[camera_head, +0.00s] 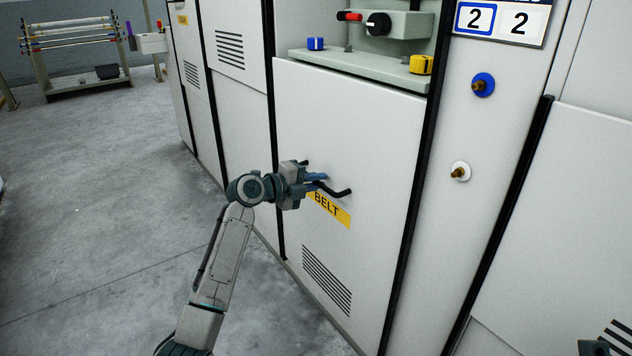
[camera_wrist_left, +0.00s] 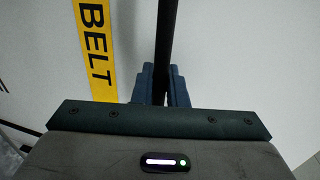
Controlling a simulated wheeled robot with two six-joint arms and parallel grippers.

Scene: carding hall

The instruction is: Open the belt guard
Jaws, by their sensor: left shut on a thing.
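The belt guard (camera_head: 350,130) is a large pale panel on the machine, with a yellow BELT label (camera_head: 331,210) and a slotted vent low down. It looks flush with the panels around it. A black bar handle (camera_head: 338,192) sits on it just above the label. My left gripper (camera_head: 318,179) is shut on this handle. In the left wrist view the blue fingers (camera_wrist_left: 160,85) stand on both sides of the black bar (camera_wrist_left: 167,40), with the yellow label (camera_wrist_left: 97,45) to the left.
Above the guard is a shelf (camera_head: 360,68) with a blue spool (camera_head: 315,44), a yellow spool (camera_head: 421,64) and a knob unit (camera_head: 379,23). Two pegs, one on a blue disc (camera_head: 483,85), one on a white disc (camera_head: 460,171), stick out at right. Floor (camera_head: 110,220) at left is clear.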

